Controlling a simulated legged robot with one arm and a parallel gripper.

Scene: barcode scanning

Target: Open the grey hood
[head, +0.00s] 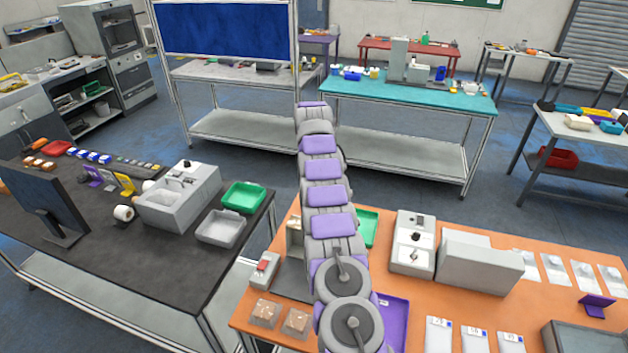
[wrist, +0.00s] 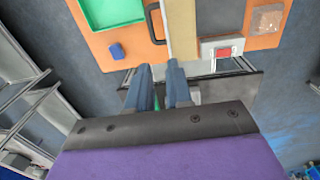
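In the wrist view, my gripper (wrist: 159,68) is open, with a narrow gap between its two blue-grey fingers and nothing visible between them. Just beyond the fingertips is a dark curved handle (wrist: 151,24) on the side of a tan box with a pale edge (wrist: 182,30); the fingers look apart from it. In the head view, a pale box (head: 294,238) with a dark grey panel (head: 290,280) is partly hidden by my arm. Which part is the grey hood is unclear. My gripper cannot be made out in the head view.
A red-button box (head: 264,270) and clear packages (head: 265,312) sit left of my arm on the orange table. A green tray (wrist: 110,12) and blue item (wrist: 117,51) lie left of the handle. Grey machines (head: 412,243) stand to the right. Floor shows around the table.

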